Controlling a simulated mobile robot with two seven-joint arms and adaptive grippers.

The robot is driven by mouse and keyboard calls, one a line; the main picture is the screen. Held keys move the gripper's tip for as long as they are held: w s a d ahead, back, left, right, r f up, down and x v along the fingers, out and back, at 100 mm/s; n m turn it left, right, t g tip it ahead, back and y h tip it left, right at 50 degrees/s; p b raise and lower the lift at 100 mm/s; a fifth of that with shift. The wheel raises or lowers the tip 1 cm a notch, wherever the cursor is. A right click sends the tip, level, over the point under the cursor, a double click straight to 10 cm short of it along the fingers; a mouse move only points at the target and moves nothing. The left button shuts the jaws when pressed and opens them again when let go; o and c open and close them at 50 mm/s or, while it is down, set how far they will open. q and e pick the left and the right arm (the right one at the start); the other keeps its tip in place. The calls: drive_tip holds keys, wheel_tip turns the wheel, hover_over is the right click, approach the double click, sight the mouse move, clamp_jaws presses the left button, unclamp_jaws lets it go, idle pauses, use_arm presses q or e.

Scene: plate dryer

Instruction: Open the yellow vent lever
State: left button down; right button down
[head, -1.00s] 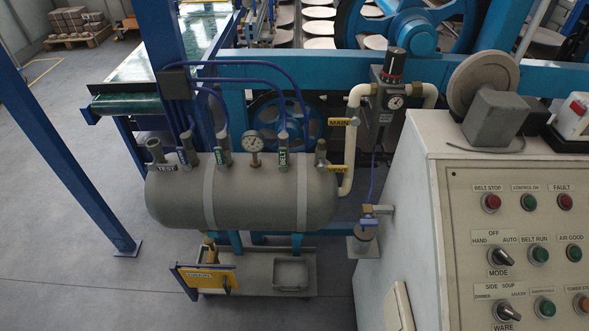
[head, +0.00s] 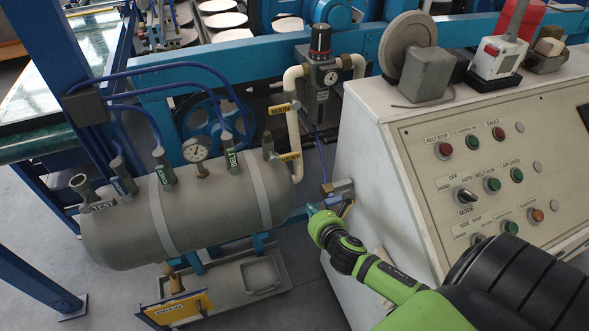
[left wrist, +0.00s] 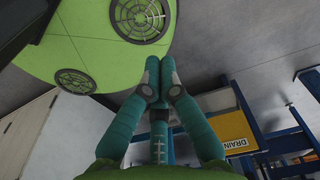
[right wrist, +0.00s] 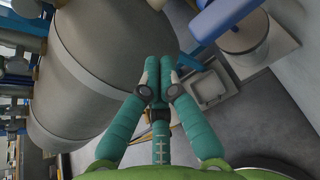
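The yellow vent lever (head: 290,156) is a small labelled handle at the right end of the grey tank (head: 185,215), below the yellow MAIN lever (head: 279,108) and beside the cream pipe. My right gripper (head: 312,211) is in front of the white cabinet, below and right of the vent lever and apart from it. In the right wrist view its fingertips (right wrist: 159,72) meet with nothing between them; the tank fills the left there. My left gripper (left wrist: 159,75) shows only in the left wrist view, fingertips together and empty. The vent lever is not clearly visible in either wrist view.
A white control cabinet (head: 375,215) stands right of the tank. Several capped stubs and blue hoses rise from the tank top, with a gauge (head: 196,150). A yellow plate (head: 178,308) hangs below the tank. A DRAIN label (left wrist: 258,142) shows in the left wrist view.

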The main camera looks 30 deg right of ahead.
sight(285, 158)
use_arm(q)
drive_tip(key=shift+w+a+f, duration=0.1)
drive_tip(key=shift+w+a, duration=0.2)
drive_tip(key=shift+a, duration=0.25)
use_arm(e)
wheel_tip(285, 158, up, 6)
drive_tip(key=w+n+t, duration=0.1)
drive_tip(key=n, duration=0.2)
drive_tip(key=shift+w+a+t, duration=0.25)
drive_tip(key=shift+w+t, duration=0.05)
